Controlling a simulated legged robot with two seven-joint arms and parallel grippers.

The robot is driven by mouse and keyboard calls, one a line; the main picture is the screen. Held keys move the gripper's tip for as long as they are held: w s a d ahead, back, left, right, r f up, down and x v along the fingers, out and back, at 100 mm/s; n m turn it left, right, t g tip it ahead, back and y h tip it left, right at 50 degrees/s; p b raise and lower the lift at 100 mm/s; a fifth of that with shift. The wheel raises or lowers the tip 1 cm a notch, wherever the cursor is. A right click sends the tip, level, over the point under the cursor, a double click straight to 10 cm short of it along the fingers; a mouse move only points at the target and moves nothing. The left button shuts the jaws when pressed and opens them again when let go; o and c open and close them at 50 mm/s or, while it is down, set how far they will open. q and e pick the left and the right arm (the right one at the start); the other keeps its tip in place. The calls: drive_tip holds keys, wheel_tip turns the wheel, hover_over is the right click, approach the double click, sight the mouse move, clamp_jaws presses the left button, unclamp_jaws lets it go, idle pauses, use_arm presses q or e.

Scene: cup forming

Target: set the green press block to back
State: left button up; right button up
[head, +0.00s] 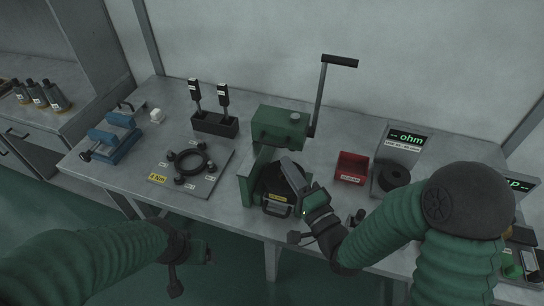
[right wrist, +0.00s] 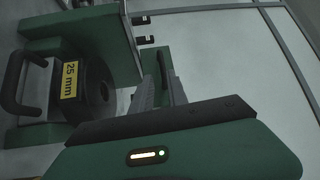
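The green press (head: 280,127) stands at the middle of the table, with a green upright at its left and a long lever with a black handle (head: 340,61). A dark round die with a yellow label and a handle (head: 277,210) sits low in the press; in the right wrist view the label (right wrist: 70,80) reads 25 mm. My right gripper (head: 291,170) reaches into the press's right side, its grey fingers beside the die. My left gripper (head: 195,252) is low at the left, before the table's front edge, away from the press.
A dark ring fixture (head: 190,161) on a plate and a blue vise (head: 118,133) are left of the press. A black stand with two upright tools (head: 214,124) is behind. A red bin (head: 351,167) and an ohm meter (head: 402,142) are right. My right arm covers the front right.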

sight(271, 144)
drive_tip(key=shift+w+a+f+b, duration=0.1)
drive_tip(key=shift+f+b, duration=0.3)
drive_tip(key=shift+b, duration=0.45)
drive_tip(key=shift+w+a+r, duration=0.35)
drive_tip(key=shift+w+r, duration=0.05)
drive_tip(key=shift+r, duration=0.3)
drive_tip(key=x, duration=0.7)
drive_tip(key=shift+w+a+f+p, duration=0.1)
drive_tip(key=shift+w+a+p, duration=0.1)
drive_tip(key=shift+w+p, duration=0.15)
use_arm(q)
drive_tip(key=f, duration=0.2)
drive_tip(key=shift+s+a+f, duration=0.1)
drive_tip(key=shift+s+f, duration=0.1)
drive_tip(key=shift+f, duration=0.1)
use_arm(e)
drive_tip(key=shift+s+d, duration=0.1)
clamp_jaws()
